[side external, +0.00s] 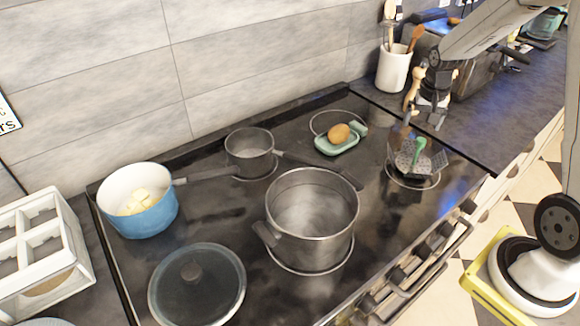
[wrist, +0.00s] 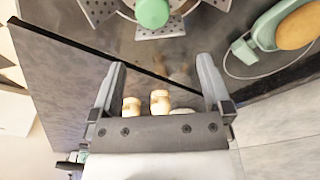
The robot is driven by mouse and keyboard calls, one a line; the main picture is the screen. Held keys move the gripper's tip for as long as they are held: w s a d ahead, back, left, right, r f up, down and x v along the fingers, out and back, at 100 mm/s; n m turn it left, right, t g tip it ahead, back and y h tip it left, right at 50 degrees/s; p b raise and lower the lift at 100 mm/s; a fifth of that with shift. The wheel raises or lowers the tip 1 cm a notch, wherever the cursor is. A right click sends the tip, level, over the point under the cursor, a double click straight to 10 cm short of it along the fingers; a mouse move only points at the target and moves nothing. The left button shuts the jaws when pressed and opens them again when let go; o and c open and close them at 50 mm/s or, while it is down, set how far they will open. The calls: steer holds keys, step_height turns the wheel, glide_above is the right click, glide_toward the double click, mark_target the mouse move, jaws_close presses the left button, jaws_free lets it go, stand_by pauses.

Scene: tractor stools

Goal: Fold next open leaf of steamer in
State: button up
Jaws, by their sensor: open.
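The steamer (side external: 408,162) is a grey perforated metal basket with a green centre piece (side external: 419,146). Some leaves look raised in the side view, but which are folded is hard to tell. My gripper (side external: 426,116) is open and empty, above and just behind the steamer. Its two fingers (wrist: 162,68) point toward the steamer in the wrist view, apart from the leaves.
A green dish (side external: 325,145) with a brown egg-shaped item (side external: 339,133) lies left of the steamer. A large pot (side external: 312,215) stands nearer the front. Wooden mills (side external: 413,91) and a white utensil crock (side external: 394,70) stand behind, close to my gripper.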

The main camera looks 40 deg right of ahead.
mark_target(414, 146)
steer(key=shift+w+d+g+y, duration=0.3)
steer(key=shift+d+g+y, duration=0.05)
steer(key=shift+g+y, duration=0.15)
steer(key=shift+f, duration=0.1)
steer(key=shift+f, duration=3.75)
steer(key=c, duration=1)
steer(key=shift+o, duration=0.2)
steer(key=shift+s+a+t+h, duration=0.1)
steer(key=shift+s+t+h, duration=0.05)
steer(key=shift+t+h, duration=0.15)
steer(key=shift+a, duration=0.1)
